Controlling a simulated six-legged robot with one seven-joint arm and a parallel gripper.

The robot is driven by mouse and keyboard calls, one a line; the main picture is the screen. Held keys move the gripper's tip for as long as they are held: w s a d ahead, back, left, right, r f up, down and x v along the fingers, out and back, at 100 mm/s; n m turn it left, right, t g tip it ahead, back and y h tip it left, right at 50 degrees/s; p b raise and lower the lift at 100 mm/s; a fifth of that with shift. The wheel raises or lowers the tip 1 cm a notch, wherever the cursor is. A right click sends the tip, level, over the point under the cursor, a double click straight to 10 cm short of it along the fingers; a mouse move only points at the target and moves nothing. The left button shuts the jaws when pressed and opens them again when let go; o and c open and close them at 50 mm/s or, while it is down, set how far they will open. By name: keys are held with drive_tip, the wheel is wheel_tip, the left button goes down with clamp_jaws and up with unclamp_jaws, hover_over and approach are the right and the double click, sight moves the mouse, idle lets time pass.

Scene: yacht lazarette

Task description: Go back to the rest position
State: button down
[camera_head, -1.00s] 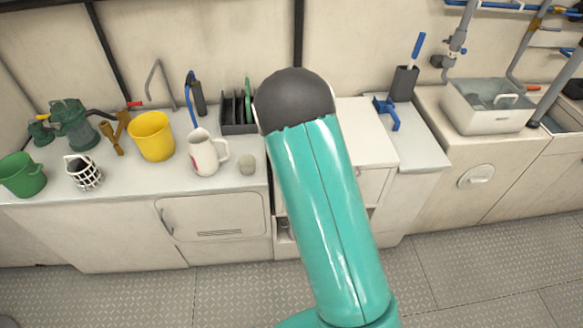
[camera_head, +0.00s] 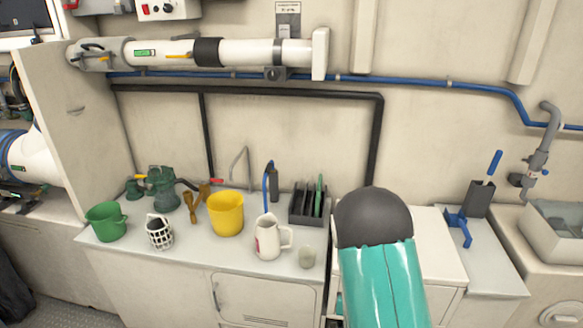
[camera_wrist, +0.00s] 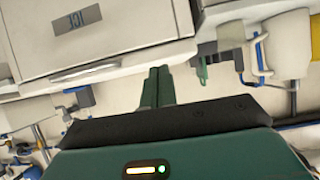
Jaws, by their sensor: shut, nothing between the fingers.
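My gripper (camera_wrist: 157,88) shows in the wrist view with its two dark green fingers together and nothing between them. It points towards a light cabinet front (camera_wrist: 95,35) with a plate marked "ICE" (camera_wrist: 83,20) and a handle bar along its edge. In the head view my teal arm with its dark round joint rises at the lower right, in front of a white cabinet; the gripper itself is hidden there.
The counter holds a green bucket (camera_head: 106,221), white basket (camera_head: 160,232), yellow bucket (camera_head: 226,213), white pitcher (camera_head: 268,237), pale cup (camera_head: 307,257) and dark rack (camera_head: 308,206). A white pipe (camera_head: 245,52) runs along the wall.

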drive_tip(key=s+a+r+g+y, duration=0.1)
drive_tip(key=s+a+r+g, duration=0.15)
drive_tip(key=r, duration=0.75)
drive_tip(key=s+a+r+g+y, duration=0.1)
drive_tip(key=s+a+r, duration=0.2)
drive_tip(key=r, duration=0.7)
drive_tip(key=s+a+r+n+g, duration=0.1)
drive_tip(key=s+r, duration=0.5)
drive_tip(key=s, duration=0.4)
drive_tip(key=s+a+r+n+g+y, duration=0.1)
drive_tip(key=s+a+r+n, duration=0.1)
drive_tip(key=s+r, duration=0.4)
drive_tip(key=s, duration=0.4)
drive_tip(key=shift+r+g, duration=0.15)
drive_tip(key=shift+g, duration=0.2)
drive_tip(key=shift+s+a, duration=0.1)
